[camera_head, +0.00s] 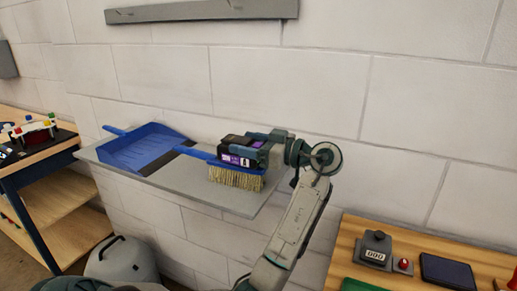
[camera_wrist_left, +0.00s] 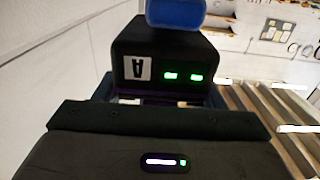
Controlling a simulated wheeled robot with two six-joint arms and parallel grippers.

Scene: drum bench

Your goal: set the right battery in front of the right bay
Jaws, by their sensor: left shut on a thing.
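My left gripper (camera_head: 258,148) is shut on a black and purple battery (camera_head: 237,150) with a white label, in front of the wall at the grey shelf. In the left wrist view the battery (camera_wrist_left: 165,60) is close, with a white letter tag and two green lights on its face. In the head view the battery overlaps the blue hand brush; I cannot tell whether they touch. No bay and no second battery can be made out. My right gripper is not in view.
The grey shelf (camera_head: 225,195) holds a blue dustpan (camera_head: 145,148) and the brush with straw bristles (camera_head: 236,178). A wooden bench (camera_head: 345,235) at lower right bears a grey device (camera_head: 375,248) and a dark blue pad (camera_head: 447,271). Another bench (camera_head: 45,147) stands left.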

